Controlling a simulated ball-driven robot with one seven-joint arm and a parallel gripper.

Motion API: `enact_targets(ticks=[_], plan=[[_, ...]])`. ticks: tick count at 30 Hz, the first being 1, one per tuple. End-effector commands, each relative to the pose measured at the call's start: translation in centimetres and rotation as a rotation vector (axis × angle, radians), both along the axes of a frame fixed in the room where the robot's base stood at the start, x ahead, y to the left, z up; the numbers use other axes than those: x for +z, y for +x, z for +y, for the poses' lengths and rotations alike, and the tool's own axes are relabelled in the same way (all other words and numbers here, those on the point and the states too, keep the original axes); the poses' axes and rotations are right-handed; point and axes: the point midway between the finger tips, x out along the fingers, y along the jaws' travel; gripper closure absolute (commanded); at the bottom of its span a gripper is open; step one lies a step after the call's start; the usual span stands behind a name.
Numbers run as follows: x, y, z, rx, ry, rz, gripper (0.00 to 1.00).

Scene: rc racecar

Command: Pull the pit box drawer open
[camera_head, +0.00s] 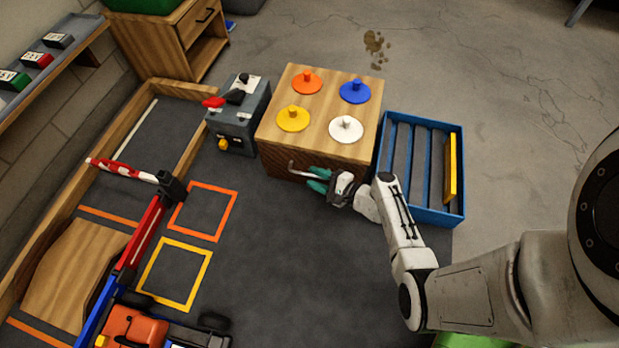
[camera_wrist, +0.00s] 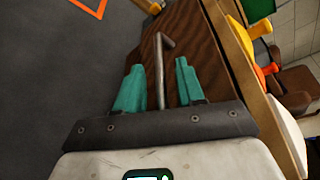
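The pit box (camera_head: 340,92) is a wooden block with a light top and a dark brown front, standing mid-scene in the head view. Its drawer front (camera_wrist: 199,55) fills the middle of the wrist view and looks closed. A thin grey bent handle (camera_head: 300,168) sticks out from that front; it also shows in the wrist view (camera_wrist: 160,62). My gripper (camera_head: 319,180) is at the front of the box. Its two teal fingers (camera_wrist: 160,66) are apart, one on each side of the handle bar, with gaps visible. Part of the front is hidden behind my gripper in the head view.
Orange, blue, yellow and white knobbed discs (camera_head: 355,91) sit on the box top. A blue slatted crate (camera_head: 384,150) stands close on the right. A grey box with a lever (camera_head: 236,134) stands on the left. Dark floor (camera_head: 265,240) before the drawer is clear.

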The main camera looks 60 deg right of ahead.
Motion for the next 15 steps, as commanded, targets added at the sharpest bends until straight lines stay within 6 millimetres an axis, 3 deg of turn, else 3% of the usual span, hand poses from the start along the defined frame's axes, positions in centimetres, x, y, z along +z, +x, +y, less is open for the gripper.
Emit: enact_targets(ticks=[6,15], plan=[[-0.6,2.2,0.1,0.002,-0.001,-0.001,0.62],[-0.5,2.6,0.1,0.0,0.0,0.0,0.62]])
